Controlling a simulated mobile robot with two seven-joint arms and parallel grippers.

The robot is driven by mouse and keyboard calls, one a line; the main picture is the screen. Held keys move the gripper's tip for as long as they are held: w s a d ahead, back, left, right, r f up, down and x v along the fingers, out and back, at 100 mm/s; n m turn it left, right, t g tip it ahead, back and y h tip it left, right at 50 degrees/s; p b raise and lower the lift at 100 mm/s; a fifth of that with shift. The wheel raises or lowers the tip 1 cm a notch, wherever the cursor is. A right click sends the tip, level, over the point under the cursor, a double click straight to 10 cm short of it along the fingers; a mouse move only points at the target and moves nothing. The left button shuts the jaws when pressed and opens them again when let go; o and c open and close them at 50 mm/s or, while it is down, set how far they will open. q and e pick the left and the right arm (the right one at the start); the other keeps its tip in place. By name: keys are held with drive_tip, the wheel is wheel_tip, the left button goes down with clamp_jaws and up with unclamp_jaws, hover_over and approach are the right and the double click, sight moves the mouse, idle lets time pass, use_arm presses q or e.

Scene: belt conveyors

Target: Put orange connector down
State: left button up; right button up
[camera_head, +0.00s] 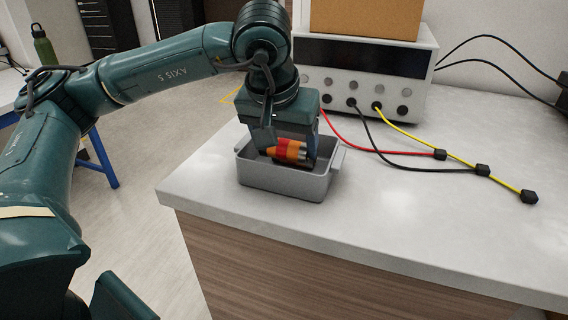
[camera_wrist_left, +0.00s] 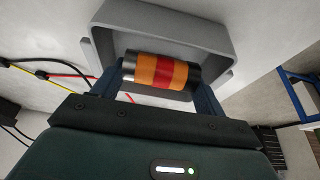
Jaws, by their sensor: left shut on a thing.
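The orange connector (camera_head: 287,151) is a short cylinder with orange and red bands and dark ends. My left gripper (camera_head: 290,153) is shut on it, just above and partly within the opening of a grey bin (camera_head: 285,183). In the left wrist view the connector (camera_wrist_left: 160,71) lies crosswise between the fingers of the gripper (camera_wrist_left: 160,80), with the grey bin (camera_wrist_left: 165,20) behind it. I cannot tell whether the connector touches the bin floor. My right gripper is not in view.
The bin stands near the front left corner of a white counter (camera_head: 420,235). Behind it is a white instrument (camera_head: 365,75) with a cardboard box (camera_head: 366,18) on top. Red, black and yellow cables end in black plugs (camera_head: 529,197) on the right. The counter's front right is clear.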

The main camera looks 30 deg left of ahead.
sight(285, 160)
use_arm(q)
drive_tip(key=shift+f, duration=2.15)
drive_tip(key=shift+f, duration=0.1)
drive_tip(key=shift+f+b, duration=0.2)
drive_tip(key=shift+b, duration=0.15)
drive_tip(key=o, duration=1)
drive_tip(key=shift+r, duration=0.1)
drive_tip(key=shift+r+p, duration=0.35)
drive_tip(key=shift+r, duration=0.1)
drive_tip(key=v, duration=1.1)
drive_tip(key=shift+s+d+r+p, duration=0.1)
drive_tip(key=shift+s+r+p, duration=0.1)
drive_tip(key=shift+s+p, duration=0.1)
